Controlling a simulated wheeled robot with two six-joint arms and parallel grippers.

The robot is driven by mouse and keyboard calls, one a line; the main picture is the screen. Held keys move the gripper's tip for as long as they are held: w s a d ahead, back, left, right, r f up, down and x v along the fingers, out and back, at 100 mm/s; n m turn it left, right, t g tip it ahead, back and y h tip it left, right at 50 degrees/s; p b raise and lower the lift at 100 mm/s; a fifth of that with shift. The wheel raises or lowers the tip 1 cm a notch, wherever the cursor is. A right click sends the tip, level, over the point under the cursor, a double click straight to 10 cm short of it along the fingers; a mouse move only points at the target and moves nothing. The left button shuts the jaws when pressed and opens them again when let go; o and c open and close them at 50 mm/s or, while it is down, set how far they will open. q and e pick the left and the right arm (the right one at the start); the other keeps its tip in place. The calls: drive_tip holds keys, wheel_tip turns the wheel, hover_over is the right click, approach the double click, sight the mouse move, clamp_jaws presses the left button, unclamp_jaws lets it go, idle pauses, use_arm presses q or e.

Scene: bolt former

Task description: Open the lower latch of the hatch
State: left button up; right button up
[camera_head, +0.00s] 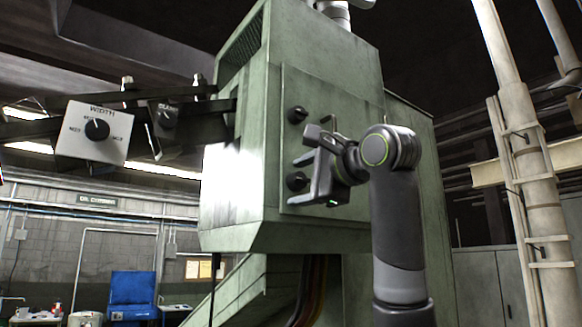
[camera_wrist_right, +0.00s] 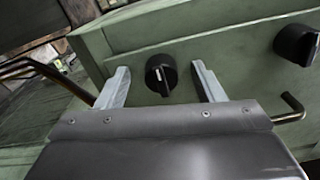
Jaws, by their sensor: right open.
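The hatch (camera_head: 328,100) is a flat green panel on the side of the green machine. Its upper latch (camera_head: 297,115) is a round black knob near the panel's left edge and shows at the right in the wrist view (camera_wrist_right: 296,44). The lower latch (camera_head: 297,181) is a similar knob below it. In the wrist view the lower latch (camera_wrist_right: 161,74) lies between my right gripper's (camera_wrist_right: 162,70) spread fingers, its ridge running roughly up and down the picture. My right gripper (camera_head: 299,181) is open; I cannot tell whether a finger touches the knob. My left gripper is out of view.
A bent bar handle (camera_wrist_right: 290,108) sits on the hatch, close to my right gripper. A white WIDTH dial box (camera_head: 92,132) stands out from the machine at the left. A pale pipe column with a ladder (camera_head: 528,180) stands at the right.

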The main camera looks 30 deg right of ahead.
drive_tip(key=n+p, duration=0.2)
drive_tip(key=shift+s+r+n, duration=0.3)
drive_tip(key=shift+r+n, duration=0.05)
drive_tip(key=shift+n, duration=0.05)
drive_tip(key=shift+s+d+f+n, duration=0.1)
drive_tip(key=shift+f+n, duration=0.1)
drive_tip(key=shift+n, duration=0.4)
drive_tip(key=n, duration=0.2)
drive_tip(key=shift+w+n, duration=0.25)
drive_tip(key=shift+n, duration=0.15)
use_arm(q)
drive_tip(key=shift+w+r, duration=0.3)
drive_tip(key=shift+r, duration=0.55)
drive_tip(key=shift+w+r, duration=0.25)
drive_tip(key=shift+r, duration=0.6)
use_arm(e)
drive_tip(key=shift+s+n, duration=0.2)
drive_tip(key=shift+n, duration=0.5)
